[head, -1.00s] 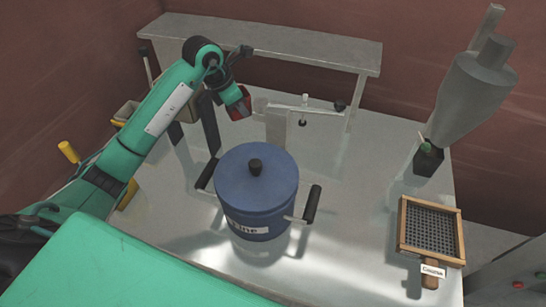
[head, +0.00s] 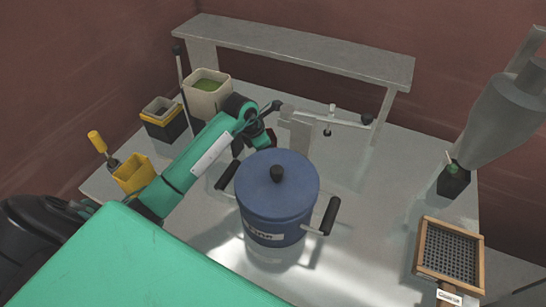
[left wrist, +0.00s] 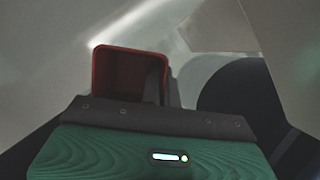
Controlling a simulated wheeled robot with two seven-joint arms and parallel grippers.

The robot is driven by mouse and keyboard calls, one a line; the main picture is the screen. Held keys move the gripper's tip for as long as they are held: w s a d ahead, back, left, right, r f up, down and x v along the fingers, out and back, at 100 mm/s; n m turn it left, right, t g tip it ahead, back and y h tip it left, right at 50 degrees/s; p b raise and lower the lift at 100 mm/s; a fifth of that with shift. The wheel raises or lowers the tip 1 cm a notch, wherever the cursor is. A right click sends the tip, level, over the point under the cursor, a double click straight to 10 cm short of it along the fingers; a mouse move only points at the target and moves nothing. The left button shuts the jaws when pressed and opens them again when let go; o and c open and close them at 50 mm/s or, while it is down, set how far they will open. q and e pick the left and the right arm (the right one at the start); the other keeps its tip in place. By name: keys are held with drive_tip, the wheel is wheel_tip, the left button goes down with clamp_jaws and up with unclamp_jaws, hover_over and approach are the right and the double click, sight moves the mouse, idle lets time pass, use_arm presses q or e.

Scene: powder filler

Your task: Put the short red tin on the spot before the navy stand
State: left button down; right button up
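The short red tin (left wrist: 128,75) is square and open at the top. In the left wrist view it stands out just beyond my left gripper (left wrist: 150,110), which looks shut on its near side. In the head view a small dark red part of the tin (head: 271,138) shows at the end of my left gripper (head: 266,136), behind the blue pot and left of a grey post. Whether the tin touches the table is hidden. A dark upright piece (head: 237,146) beside my arm may be the navy stand, mostly covered. The spot is not visible. My right gripper is not in view.
The lidded blue pot (head: 277,205) with black handles stands close in front. A grey post with a beam (head: 300,130) is just right of the gripper. A raised shelf (head: 300,50) spans the back. Bins stand at left; a wooden sieve (head: 450,252) lies at right.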

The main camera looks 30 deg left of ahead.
use_arm(q)
wheel_tip(320, 180, down, 4)
drive_tip(key=shift+f+p, duration=0.2)
drive_tip(key=shift+p, duration=0.55)
drive_tip(key=shift+f, duration=0.35)
drive_tip(key=c, duration=1.7)
unclamp_jaws()
drive_tip(key=shift+r, duration=0.1)
